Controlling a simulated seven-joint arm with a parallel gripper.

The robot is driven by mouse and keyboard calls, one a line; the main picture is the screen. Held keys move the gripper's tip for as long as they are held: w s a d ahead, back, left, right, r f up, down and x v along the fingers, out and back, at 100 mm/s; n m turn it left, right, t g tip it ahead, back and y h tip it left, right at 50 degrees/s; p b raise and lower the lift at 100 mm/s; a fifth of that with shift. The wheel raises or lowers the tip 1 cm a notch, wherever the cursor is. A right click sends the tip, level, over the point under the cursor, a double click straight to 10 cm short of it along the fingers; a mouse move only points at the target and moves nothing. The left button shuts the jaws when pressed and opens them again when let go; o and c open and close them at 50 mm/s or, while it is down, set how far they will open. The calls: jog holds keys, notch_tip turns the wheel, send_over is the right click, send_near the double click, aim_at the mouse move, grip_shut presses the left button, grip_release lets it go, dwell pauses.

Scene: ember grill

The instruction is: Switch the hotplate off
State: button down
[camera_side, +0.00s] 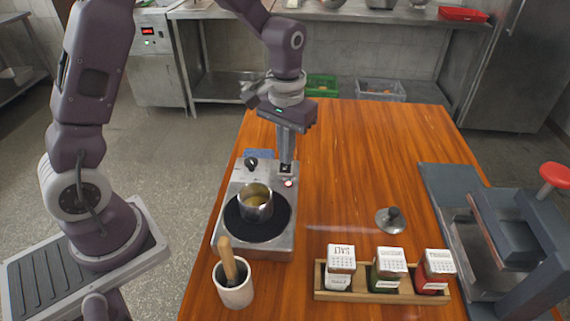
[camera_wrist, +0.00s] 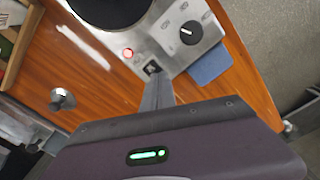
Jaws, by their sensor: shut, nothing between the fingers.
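The hotplate (camera_side: 284,218) is a silver box with a black round plate, and a metal pot (camera_side: 256,204) stands on that plate. On its far end sit a black knob (camera_side: 251,163), a small black switch (camera_wrist: 152,68) and a red indicator light (camera_wrist: 128,53), which looks lit. The knob also shows in the wrist view (camera_wrist: 190,33). My gripper (camera_side: 285,162) is shut and empty, pointing down with its tips right at the switch. I cannot tell whether they touch it. The tips partly hide the switch, and its position is unclear.
A blue cloth (camera_wrist: 210,65) lies beside the hotplate's far end. A mortar with a pestle (camera_side: 236,289) stands near its front. A wooden rack (camera_side: 384,298) holds three jars. A small metal lid (camera_side: 391,221) lies to the right. The table's far middle is clear.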

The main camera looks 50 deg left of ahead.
jog(key=shift+r, duration=3.5)
jog(key=s+r+m+t, duration=0.1)
jog(key=s+r, duration=0.3)
jog(key=s, duration=0.6)
jog(key=s+d+r+m+t, duration=0.1)
jog(key=s+r+t, duration=0.3)
jog(key=s, duration=0.7)
jog(key=shift+s+r+m+t, duration=0.15)
jog(key=shift+s+m+t, duration=0.15)
jog(key=shift+m, duration=0.2)
jog(key=shift+d, duration=0.1)
